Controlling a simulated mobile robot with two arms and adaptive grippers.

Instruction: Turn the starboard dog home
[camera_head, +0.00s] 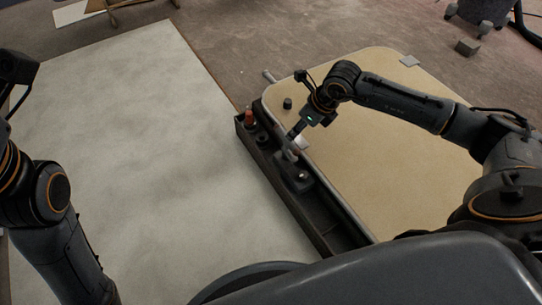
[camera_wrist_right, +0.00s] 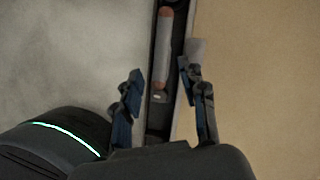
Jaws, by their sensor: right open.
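A beige hatch panel (camera_head: 372,138) with a rounded metal rim lies at the right in the head view. A grey bar (camera_head: 268,76) sticks out at its far left corner; I cannot tell if it is a dog. A small pale piece (camera_head: 302,143) sits at the near-left rim, just by my right gripper (camera_head: 293,133). In the right wrist view my right gripper (camera_wrist_right: 160,88) is open and empty, its fingers spread above the dark tray. A grey piece (camera_wrist_right: 196,48) shows just beyond its right finger, on the panel's edge; contact is unclear. My left gripper is out of view.
A small dark cylinder (camera_head: 287,103) stands on the panel. A large pale, bare surface (camera_head: 140,150) fills the left.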

